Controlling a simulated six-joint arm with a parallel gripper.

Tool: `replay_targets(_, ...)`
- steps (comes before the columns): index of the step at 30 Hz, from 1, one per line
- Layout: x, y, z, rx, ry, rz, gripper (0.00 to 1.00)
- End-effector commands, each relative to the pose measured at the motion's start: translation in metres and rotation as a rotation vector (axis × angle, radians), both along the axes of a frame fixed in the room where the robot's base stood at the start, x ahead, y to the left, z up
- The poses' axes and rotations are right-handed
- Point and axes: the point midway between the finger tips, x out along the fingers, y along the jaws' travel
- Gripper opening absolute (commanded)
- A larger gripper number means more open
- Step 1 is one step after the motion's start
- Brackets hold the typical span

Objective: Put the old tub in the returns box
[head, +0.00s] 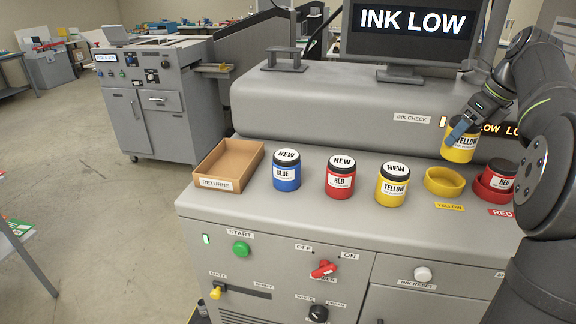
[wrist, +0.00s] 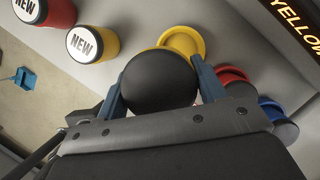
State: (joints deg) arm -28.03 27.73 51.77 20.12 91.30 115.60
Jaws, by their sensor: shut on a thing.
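My gripper (head: 457,127) is shut on a yellow tub (head: 459,148) with a dark lid. The tub hangs above the machine top, just above and right of an empty yellow ring holder (head: 444,182). In the wrist view the tub's dark round lid (wrist: 160,80) sits between the two blue fingers, and the yellow holder (wrist: 185,42) shows behind it. The returns box (head: 229,163), an open brown tray labelled RETURNS, stands empty at the left end of the machine top.
New blue (head: 287,171), red (head: 340,178) and yellow (head: 392,185) tubs stand in a row between the returns box and the yellow holder. A red tub (head: 502,174) sits in a red holder at right. A screen (head: 409,33) reading INK LOW stands behind.

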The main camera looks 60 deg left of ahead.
Motion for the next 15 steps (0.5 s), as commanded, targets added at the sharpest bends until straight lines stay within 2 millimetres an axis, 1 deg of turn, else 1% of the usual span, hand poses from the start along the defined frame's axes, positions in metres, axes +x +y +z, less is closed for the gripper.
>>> replay_targets(1,-0.012,0.024,0.000,-0.001,-0.001,0.027,0.39)
replay_targets(3,-0.028,0.052,0.001,-0.003,-0.001,0.049,0.39)
replay_targets(5,-0.042,0.076,0.001,-0.004,0.000,0.069,0.39)
replay_targets(6,-0.052,0.091,0.001,-0.004,-0.001,0.082,0.39)
replay_targets(8,-0.069,0.113,0.002,-0.004,-0.001,0.101,0.39)
replay_targets(9,-0.080,0.128,0.002,-0.005,-0.002,0.114,0.39)
replay_targets(11,-0.098,0.150,0.002,-0.005,-0.002,0.133,0.39)
replay_targets(12,-0.111,0.163,0.002,-0.004,-0.003,0.147,0.39)
replay_targets(14,-0.131,0.183,0.003,-0.003,-0.004,0.166,0.39)
replay_targets(15,-0.145,0.197,0.003,-0.003,-0.003,0.179,0.39)
